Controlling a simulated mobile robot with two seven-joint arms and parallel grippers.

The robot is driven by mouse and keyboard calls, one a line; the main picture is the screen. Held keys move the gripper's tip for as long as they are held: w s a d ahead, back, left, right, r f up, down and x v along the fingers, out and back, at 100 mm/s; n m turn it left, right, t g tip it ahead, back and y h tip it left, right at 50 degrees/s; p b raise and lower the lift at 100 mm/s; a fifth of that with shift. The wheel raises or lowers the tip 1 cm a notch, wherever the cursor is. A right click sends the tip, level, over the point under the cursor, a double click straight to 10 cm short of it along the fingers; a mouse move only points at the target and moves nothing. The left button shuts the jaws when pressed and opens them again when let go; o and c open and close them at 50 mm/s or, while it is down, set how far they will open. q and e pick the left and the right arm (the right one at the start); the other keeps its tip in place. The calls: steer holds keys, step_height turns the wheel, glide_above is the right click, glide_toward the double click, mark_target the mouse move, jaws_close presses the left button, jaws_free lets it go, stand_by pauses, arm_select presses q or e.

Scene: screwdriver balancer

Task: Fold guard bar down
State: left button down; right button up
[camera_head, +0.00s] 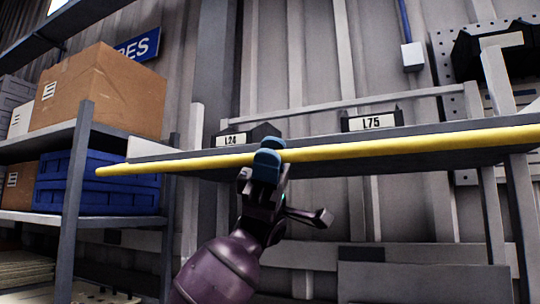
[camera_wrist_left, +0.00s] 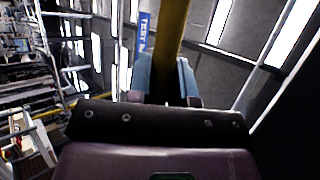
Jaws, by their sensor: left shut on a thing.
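The guard bar (camera_head: 400,146) is a long yellow bar in the head view. It runs almost level across the front of a grey shelf, from the left end near the blue crates to the right edge of the picture. My left gripper (camera_head: 268,160) has blue fingertips and is shut on the bar left of its middle. In the left wrist view the yellow bar (camera_wrist_left: 172,40) passes between the two blue fingers (camera_wrist_left: 166,78). The part of the bar inside the fingers is hidden. My right gripper is in neither view.
At left a rack (camera_head: 76,180) holds a cardboard box (camera_head: 105,90) and blue crates (camera_head: 95,183). A black bin (camera_head: 490,50) hangs at upper right. Space below the bar's left end looks open.

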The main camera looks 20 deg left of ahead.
arm_select(q)
steer(key=shift+f, duration=0.15)
steer(key=c, duration=1)
jaws_free()
steer(key=shift+b+v, duration=0.8)
steer(key=shift+v, duration=4.55)
